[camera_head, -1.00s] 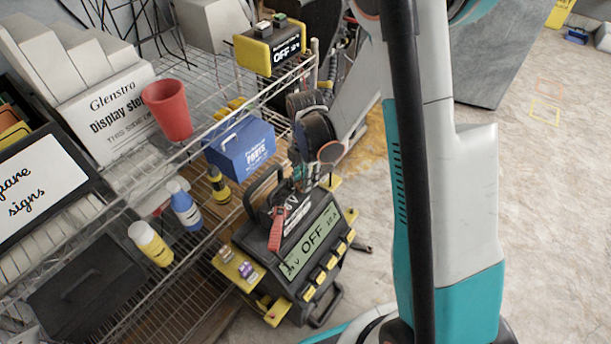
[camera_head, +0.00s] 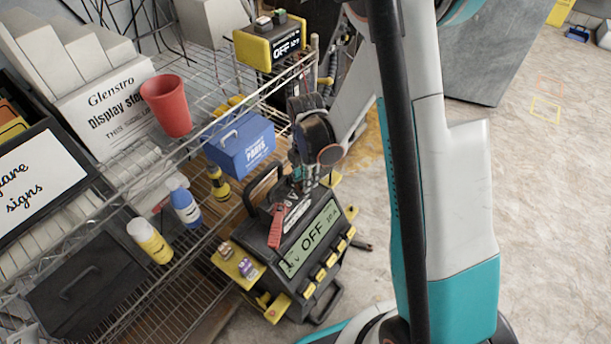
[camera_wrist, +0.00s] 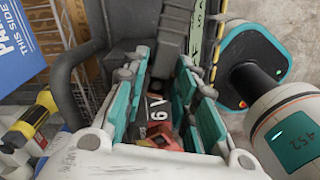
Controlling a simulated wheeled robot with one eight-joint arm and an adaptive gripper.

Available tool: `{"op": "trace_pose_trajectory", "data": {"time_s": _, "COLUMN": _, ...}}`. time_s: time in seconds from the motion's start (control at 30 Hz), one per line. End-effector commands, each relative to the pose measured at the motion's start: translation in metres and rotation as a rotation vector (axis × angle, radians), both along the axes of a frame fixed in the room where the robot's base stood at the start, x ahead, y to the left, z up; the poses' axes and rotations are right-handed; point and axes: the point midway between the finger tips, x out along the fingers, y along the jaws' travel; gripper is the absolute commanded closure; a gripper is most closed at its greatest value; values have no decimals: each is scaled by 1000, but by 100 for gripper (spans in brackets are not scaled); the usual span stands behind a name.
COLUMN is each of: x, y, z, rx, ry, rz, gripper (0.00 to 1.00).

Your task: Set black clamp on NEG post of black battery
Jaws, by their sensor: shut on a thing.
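My gripper (camera_head: 305,184) is over the back of a boxy black unit with an OFF display (camera_head: 312,240). In the wrist view its teal-padded fingers (camera_wrist: 166,85) are closed around a dark piece, which looks like the black clamp (camera_wrist: 171,42). A black battery with a white "6 V" label (camera_head: 292,205) sits on the unit; the label also shows between the fingers (camera_wrist: 155,106). A red clamp (camera_head: 276,226) is at the battery's left end, and red shows low between the fingers (camera_wrist: 165,142). The NEG post is hidden, so I cannot tell whether the clamp touches it.
A wire shelf (camera_head: 190,262) stands to the left, with a blue parts box (camera_head: 240,147), a red cup (camera_head: 166,104) and bottles (camera_head: 184,206). A yellow-black unit (camera_head: 270,47) is behind. The unit's handle (camera_wrist: 66,78) rises beside my gripper. Floor is open at right.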

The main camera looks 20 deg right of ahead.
Motion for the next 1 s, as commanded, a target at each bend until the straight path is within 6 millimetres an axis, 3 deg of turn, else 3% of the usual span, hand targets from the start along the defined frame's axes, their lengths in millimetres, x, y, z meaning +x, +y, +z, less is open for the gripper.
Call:
{"op": "trace_pose_trajectory", "data": {"time_s": 0.07, "x": 0, "y": 0, "z": -2, "rx": 0, "ry": 0, "rz": 0, "gripper": 100}}
{"op": "trace_pose_trajectory", "data": {"time_s": 0.1, "x": 0, "y": 0, "z": -2, "rx": 0, "ry": 0, "rz": 0, "gripper": 69}}
{"op": "trace_pose_trajectory", "data": {"time_s": 0.2, "x": 0, "y": 0, "z": -2, "rx": 0, "ry": 0, "rz": 0, "gripper": 50}}
{"op": "trace_pose_trajectory", "data": {"time_s": 0.67, "x": 1, "y": 0, "z": 6, "rx": 0, "ry": 0, "rz": 0, "gripper": 50}}
{"op": "trace_pose_trajectory", "data": {"time_s": 1.0, "x": 0, "y": 0, "z": 61, "rx": 0, "ry": 0, "rz": 0, "gripper": 50}}
